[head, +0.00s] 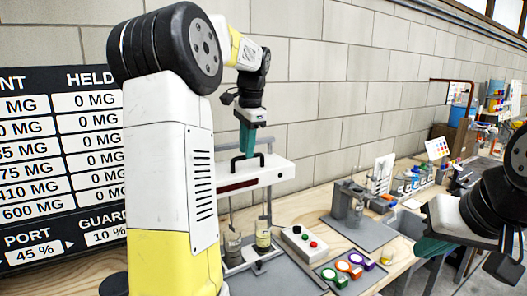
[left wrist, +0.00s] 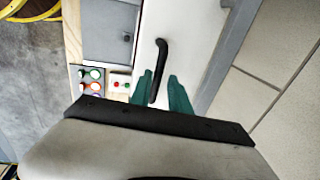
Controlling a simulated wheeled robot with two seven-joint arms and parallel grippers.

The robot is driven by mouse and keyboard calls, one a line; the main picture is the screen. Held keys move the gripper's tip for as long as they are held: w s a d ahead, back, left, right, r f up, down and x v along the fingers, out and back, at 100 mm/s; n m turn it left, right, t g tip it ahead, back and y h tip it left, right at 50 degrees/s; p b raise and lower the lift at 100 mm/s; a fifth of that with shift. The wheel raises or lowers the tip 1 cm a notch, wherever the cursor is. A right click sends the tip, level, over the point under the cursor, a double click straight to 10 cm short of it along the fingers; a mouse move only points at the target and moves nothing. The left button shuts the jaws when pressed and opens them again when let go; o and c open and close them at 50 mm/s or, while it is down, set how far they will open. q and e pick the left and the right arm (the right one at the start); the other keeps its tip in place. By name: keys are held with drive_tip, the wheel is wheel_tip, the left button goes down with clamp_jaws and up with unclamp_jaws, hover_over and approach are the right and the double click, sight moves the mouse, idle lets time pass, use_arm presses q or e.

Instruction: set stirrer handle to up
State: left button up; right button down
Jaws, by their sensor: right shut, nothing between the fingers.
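The stirrer's white head (head: 272,174) stands on a grey post above the bench, with a black handle (head: 262,159) on top. The handle also shows in the left wrist view (left wrist: 161,55) as a curved black bar. My left gripper (head: 247,152) points down at the handle. In the left wrist view its two teal fingers (left wrist: 160,79) stand apart, one on each side of the handle, with gaps showing. Thin rods hang below the head toward two beakers (head: 263,237). My right gripper (head: 430,247) is shut and empty at the right, away from the stirrer.
A box with red and green buttons (head: 304,243) and a panel of coloured rings (head: 348,268) lie right of the stirrer. A grey stand (head: 347,205) is further right. Bottles line the bench's back. A dark table of readings (head: 62,165) hangs at left.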

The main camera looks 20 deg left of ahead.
use_arm(q)
drive_tip(key=shift+o, duration=0.6)
drive_tip(key=shift+f, duration=0.1)
drive_tip(key=v, duration=0.7)
drive_tip(key=shift+r, duration=0.4)
